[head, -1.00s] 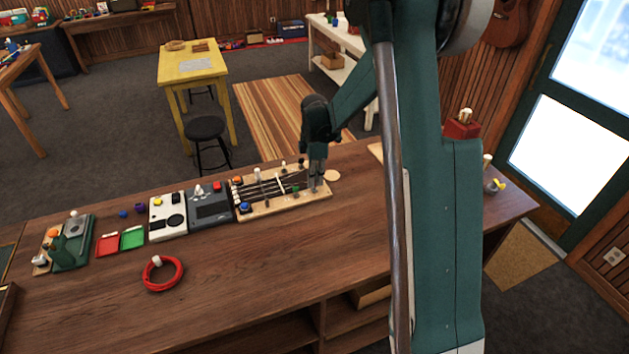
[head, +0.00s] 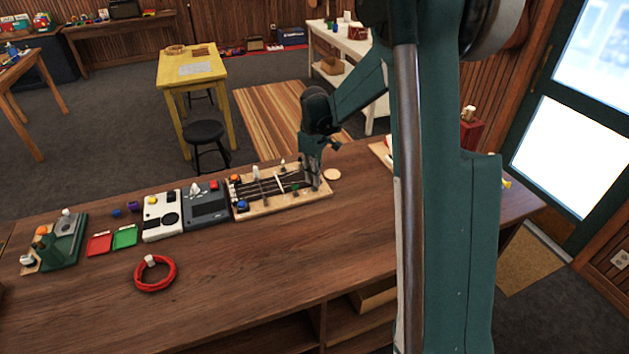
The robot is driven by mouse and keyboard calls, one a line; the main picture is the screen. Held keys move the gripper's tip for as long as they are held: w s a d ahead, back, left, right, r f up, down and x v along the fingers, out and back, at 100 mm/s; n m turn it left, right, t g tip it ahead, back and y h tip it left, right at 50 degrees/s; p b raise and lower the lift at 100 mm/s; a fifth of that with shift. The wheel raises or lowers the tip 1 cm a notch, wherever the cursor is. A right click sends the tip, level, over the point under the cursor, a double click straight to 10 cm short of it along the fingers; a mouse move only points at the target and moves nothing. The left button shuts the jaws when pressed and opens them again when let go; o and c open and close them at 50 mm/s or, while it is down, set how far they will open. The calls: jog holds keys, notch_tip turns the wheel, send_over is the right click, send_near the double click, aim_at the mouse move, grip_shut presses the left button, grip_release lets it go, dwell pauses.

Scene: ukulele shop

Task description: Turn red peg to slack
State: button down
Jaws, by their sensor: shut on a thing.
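A pale wooden board (head: 285,204) with dark strings and coloured pegs lies on the brown workbench. An orange peg (head: 235,179) and a blue peg (head: 242,206) are at its left end. A green peg (head: 295,188) is toward its right end. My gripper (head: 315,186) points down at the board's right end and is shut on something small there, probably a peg. The fingers hide what they hold, so its colour cannot be seen. No red peg shows elsewhere on the board.
A grey device (head: 207,208) with a red button stands against the board's left side, with a white device (head: 162,222) beyond it. A red ring (head: 155,287) lies at the front left. A round wooden disc (head: 332,175) lies just right of my gripper. The bench front is mostly clear.

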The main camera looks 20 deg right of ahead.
jog(key=m+b, duration=0.1)
jog(key=m, duration=0.4)
jog(key=shift+m+b, duration=0.3)
jog(key=shift+b, duration=0.1)
jog(key=m+b, duration=0.1)
jog(key=m, duration=0.3)
jog(key=shift+m, duration=0.4)
jog(key=c, duration=2.6)
grip_release()
jog(key=shift+r, duration=0.1)
notch_tip(320, 180, up, 12)
jog(key=shift+s, duration=0.1)
